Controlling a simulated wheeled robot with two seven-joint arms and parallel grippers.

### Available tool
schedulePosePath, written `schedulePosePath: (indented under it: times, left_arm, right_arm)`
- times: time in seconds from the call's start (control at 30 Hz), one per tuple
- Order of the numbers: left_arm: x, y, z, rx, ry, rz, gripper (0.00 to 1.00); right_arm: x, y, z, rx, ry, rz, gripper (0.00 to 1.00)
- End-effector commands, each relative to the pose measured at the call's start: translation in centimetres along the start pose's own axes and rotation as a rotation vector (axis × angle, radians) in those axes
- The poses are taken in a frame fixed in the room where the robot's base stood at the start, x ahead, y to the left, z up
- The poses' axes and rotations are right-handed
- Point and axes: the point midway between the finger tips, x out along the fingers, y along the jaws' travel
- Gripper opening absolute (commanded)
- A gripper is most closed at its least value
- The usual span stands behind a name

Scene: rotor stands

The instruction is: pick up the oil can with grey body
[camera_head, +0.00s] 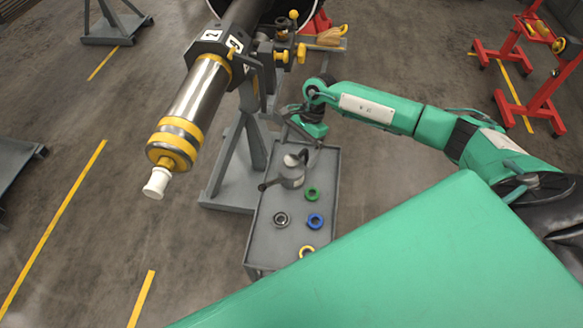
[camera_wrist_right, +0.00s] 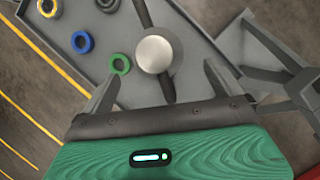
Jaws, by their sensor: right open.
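The oil can with grey body (camera_head: 291,177) stands upright on a grey tray-topped cart (camera_head: 256,245), its dark spout pointing left in the head view. In the right wrist view I see the can (camera_wrist_right: 155,54) from above, with its round pale top and dark parts sticking out on two sides. My right gripper (camera_head: 303,145) is just behind the can in the head view. In the right wrist view its two fingers (camera_wrist_right: 160,88) are spread wide, with the can ahead of the gap between them. They hold nothing. My left gripper is not in view.
A green ring (camera_head: 312,194), a blue ring (camera_head: 315,221), a yellow ring (camera_head: 307,251) and a dark grey ring (camera_head: 281,219) lie on the cart. A metal shaft with yellow bands (camera_head: 196,105) on a grey stand rises left of it. Red stands (camera_head: 550,85) are far right.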

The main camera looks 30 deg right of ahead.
Motion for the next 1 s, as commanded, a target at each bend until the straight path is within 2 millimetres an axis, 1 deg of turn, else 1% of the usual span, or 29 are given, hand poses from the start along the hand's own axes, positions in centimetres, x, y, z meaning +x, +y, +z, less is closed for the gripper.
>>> schedulePosePath:
  times: [0.03,0.1,0.27,0.37,0.53,0.6,0.7,0.97,1.0]
  left_arm:
    - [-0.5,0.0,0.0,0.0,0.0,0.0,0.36]
    - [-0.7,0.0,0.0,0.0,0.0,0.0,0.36]
    - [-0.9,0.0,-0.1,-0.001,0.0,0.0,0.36]
    - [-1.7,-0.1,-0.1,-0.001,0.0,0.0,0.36]
    - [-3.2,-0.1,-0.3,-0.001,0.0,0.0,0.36]
    - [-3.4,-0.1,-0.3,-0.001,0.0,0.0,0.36]
    - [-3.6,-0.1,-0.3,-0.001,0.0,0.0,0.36]
    - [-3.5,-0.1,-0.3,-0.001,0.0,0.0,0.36]
    - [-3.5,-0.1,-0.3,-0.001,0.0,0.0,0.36]
  right_arm:
    - [0.7,0.0,0.1,0.003,-0.001,0.001,0.97]
    - [1.6,0.0,0.1,0.002,-0.002,0.0,0.97]
    - [2.5,0.0,0.0,0.002,-0.001,-0.002,0.97]
    - [3.3,0.1,0.2,0.002,-0.002,0.0,0.97]
    - [5.4,0.5,0.2,0.003,-0.003,0.001,0.97]
    - [6.5,0.4,0.2,0.004,-0.004,-0.001,0.97]
    - [7.4,0.4,0.0,0.002,-0.001,-0.001,0.97]
    - [7.7,0.4,0.0,0.001,-0.001,-0.002,0.97]
    - [7.7,0.4,0.0,0.001,-0.001,-0.002,0.89]
